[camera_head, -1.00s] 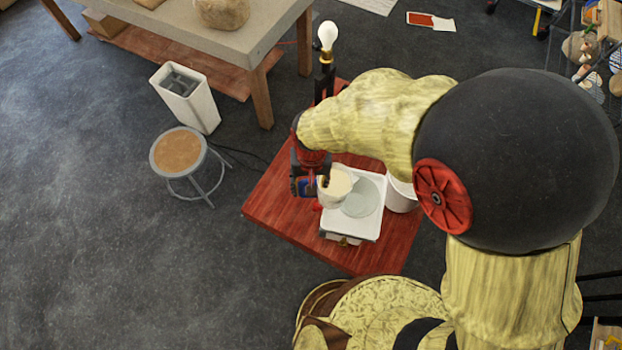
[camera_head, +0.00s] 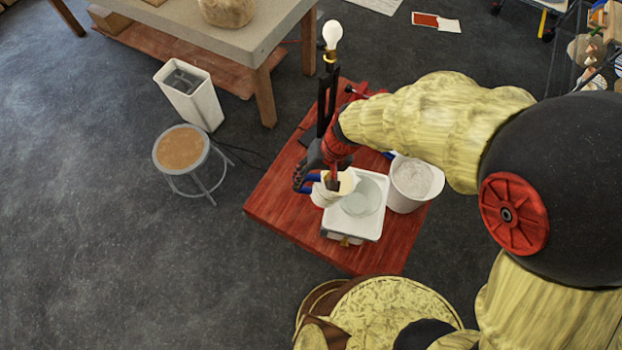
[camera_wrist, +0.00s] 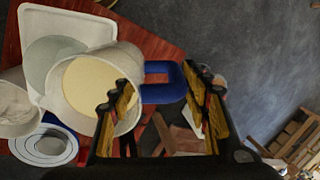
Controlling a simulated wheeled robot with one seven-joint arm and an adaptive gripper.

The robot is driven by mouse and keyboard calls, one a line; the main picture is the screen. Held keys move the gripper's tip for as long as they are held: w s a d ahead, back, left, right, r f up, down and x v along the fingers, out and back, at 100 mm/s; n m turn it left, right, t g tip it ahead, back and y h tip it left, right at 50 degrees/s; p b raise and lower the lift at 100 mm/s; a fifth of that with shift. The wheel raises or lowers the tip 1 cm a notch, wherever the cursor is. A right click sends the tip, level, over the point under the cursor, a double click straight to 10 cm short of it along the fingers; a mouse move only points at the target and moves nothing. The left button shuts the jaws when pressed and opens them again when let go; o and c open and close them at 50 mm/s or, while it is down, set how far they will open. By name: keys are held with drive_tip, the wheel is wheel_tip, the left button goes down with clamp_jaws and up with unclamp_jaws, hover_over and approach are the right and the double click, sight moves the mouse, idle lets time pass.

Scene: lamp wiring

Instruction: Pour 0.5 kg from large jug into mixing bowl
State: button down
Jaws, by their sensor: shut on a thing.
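A large off-white jug (camera_head: 334,193) with pale cream content is at the left edge of the scale, beside the bowl. In the wrist view the jug (camera_wrist: 72,98) shows its round mouth, the cream surface inside and a blue handle (camera_wrist: 165,92). My gripper (camera_head: 322,180) is shut on the handle, with the two yellow-padded fingers (camera_wrist: 160,88) on either side of it. The pale, see-through mixing bowl (camera_head: 364,199) sits on the white scale (camera_head: 345,229); the jug partly covers it in the wrist view (camera_wrist: 40,62). I see no stream leaving the jug.
A white bucket (camera_head: 410,188) of whitish material stands right of the scale on the red table (camera_head: 283,216). A lamp with a bulb (camera_head: 332,36) rises at the table's back. A stool (camera_head: 181,148) and a white bin (camera_head: 190,95) stand left.

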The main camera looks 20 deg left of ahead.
sight(319, 176)
drive_tip(key=shift+w+r+g+y, duration=0.2)
drive_tip(key=shift+r+g+y, duration=0.2)
drive_tip(key=shift+r+y, duration=0.3)
drive_tip(key=shift+b, duration=0.35)
drive_tip(key=shift+d+r+g+y+b, duration=0.2)
drive_tip(key=shift+g+y+b, duration=0.1)
drive_tip(key=shift+y+b, duration=0.4)
drive_tip(key=shift+w+d+r+g+y+b, duration=0.15)
drive_tip(key=shift+d+g+y+b, duration=0.2)
drive_tip(key=shift+b, duration=0.45)
drive_tip(key=shift+w+d+r+g+y+b, duration=0.15)
drive_tip(key=shift+y+b, duration=0.3)
drive_tip(key=shift+b, duration=0.35)
drive_tip(key=shift+w+d+r+y+b, duration=0.15)
drive_tip(key=shift+d+y+b, duration=0.1)
drive_tip(key=shift+y+b, duration=0.35)
drive_tip(key=shift+d+g, duration=0.1)
drive_tip(key=shift+g, duration=0.2)
drive_tip(key=shift+w+d+f+g+y+b, duration=0.1)
drive_tip(key=shift+w+d+g+y+b, duration=0.15)
drive_tip(key=shift+d+y+b, duration=0.2)
drive_tip(key=shift+w+d+f+g+y+b, duration=0.15)
drive_tip(key=shift+d+g+y+b, duration=0.15)
drive_tip(key=shift+y+b, duration=0.25)
drive_tip(key=shift+w+d+f+y+b, duration=0.2)
drive_tip(key=shift+d+y+b, duration=0.25)
drive_tip(key=shift+y+b, duration=0.15)
drive_tip(key=shift+w+d+f+g+y+b, duration=0.2)
drive_tip(key=shift+d+g+y+b, duration=0.25)
drive_tip(key=shift+b, duration=0.5)
